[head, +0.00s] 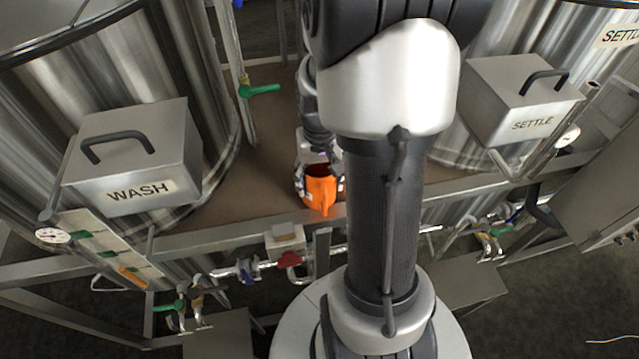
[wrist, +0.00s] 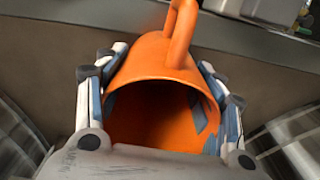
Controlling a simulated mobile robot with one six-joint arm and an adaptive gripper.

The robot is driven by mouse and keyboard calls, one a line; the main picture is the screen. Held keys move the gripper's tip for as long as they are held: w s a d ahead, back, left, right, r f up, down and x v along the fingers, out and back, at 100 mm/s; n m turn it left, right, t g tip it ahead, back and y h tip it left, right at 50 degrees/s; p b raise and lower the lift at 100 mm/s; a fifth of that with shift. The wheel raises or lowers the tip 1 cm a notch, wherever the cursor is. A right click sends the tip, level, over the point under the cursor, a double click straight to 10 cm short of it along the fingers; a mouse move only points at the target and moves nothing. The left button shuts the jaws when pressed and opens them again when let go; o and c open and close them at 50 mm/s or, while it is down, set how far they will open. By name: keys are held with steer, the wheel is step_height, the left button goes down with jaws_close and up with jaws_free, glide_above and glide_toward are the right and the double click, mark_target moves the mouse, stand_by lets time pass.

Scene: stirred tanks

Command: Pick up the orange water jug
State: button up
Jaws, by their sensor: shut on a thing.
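The orange water jug (head: 320,190) is at the front edge of the brown platform between the two tanks in the head view. In the wrist view the jug (wrist: 150,62) shows its open mouth toward the camera, with its handle at the top. My gripper (wrist: 162,95) has a finger on each side of the jug and is shut on it. In the head view my gripper (head: 320,182) is partly hidden by the jug and my arm. I cannot tell whether the jug's base touches the platform.
The WASH tank's lidded box (head: 135,150) is on the left, and the SETTLE box (head: 520,100) is on the right. A metal rail (head: 250,232) runs along the platform's front, with pipes and a red valve (head: 288,259) below. A green-handled valve (head: 258,90) stands behind. Bare platform (head: 262,150) lies left of the jug.

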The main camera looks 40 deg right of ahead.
steer(key=shift+r, duration=0.1)
step_height(320, 180, up, 20)
steer(key=p, duration=0.4)
steer(key=shift+p, duration=0.4)
